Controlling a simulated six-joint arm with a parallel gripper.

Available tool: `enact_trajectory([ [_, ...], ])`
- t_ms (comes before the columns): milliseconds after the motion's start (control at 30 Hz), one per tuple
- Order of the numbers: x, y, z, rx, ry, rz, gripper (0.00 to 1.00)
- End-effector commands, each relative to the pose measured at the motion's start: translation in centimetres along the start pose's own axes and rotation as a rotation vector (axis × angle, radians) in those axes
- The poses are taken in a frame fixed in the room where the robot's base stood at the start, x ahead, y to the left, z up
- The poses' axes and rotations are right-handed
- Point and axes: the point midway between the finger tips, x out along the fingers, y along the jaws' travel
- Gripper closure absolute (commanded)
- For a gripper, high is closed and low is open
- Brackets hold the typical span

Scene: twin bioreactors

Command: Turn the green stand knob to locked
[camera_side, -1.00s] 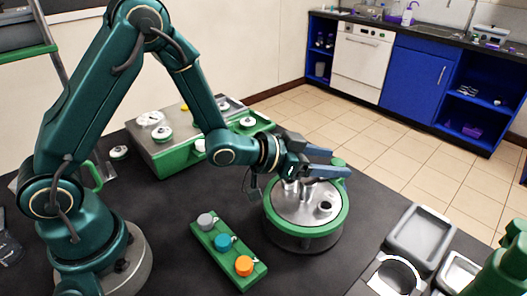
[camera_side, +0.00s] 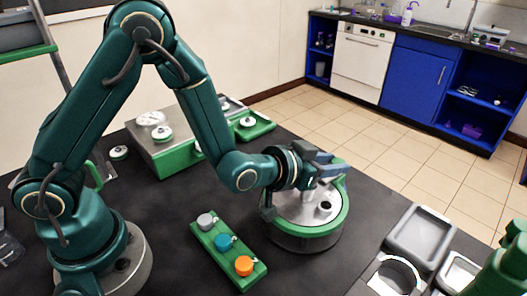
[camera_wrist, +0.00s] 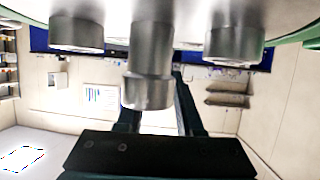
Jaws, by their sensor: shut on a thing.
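The round vessel (camera_side: 305,238) stands on the dark bench, with a green ring (camera_side: 318,229) around its grey metal lid (camera_side: 294,206). My gripper (camera_side: 333,166) reaches level over the lid to the far right side of the ring. Its jaws are close together at the green stand knob's place. The knob is hidden by the jaws, so its turn position cannot be read. In the wrist view, a metal port (camera_wrist: 149,70) stands in front of my dark fingers and hides what is between their tips.
A green rack (camera_side: 230,256) with grey, blue and orange caps lies left of the vessel. A green and grey station (camera_side: 170,150) stands behind it. Grey trays (camera_side: 420,236) are at the right. More metal ports (camera_wrist: 234,40) hang close above the fingers in the wrist view.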

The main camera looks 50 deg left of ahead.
Motion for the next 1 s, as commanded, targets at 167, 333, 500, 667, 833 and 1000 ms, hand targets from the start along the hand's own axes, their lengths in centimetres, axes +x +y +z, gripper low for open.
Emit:
enact_trajectory([
  [167, 0.01, 0.42, -0.25, -0.028, 0.01, -0.069, 1.0],
  [333, -0.03, 0.36, -0.26, -0.046, 0.009, -0.112, 1.0],
  [500, -0.05, 0.31, -0.25, -0.05, 0.009, -0.121, 1.0],
  [667, -0.06, 0.31, -0.24, -0.05, 0.008, -0.12, 1.0],
  [833, -0.06, 0.3, -0.17, -0.05, 0.006, -0.119, 0.34],
  [1000, -0.05, 0.27, -0.09, -0.049, 0.004, -0.12, 0.34],
])
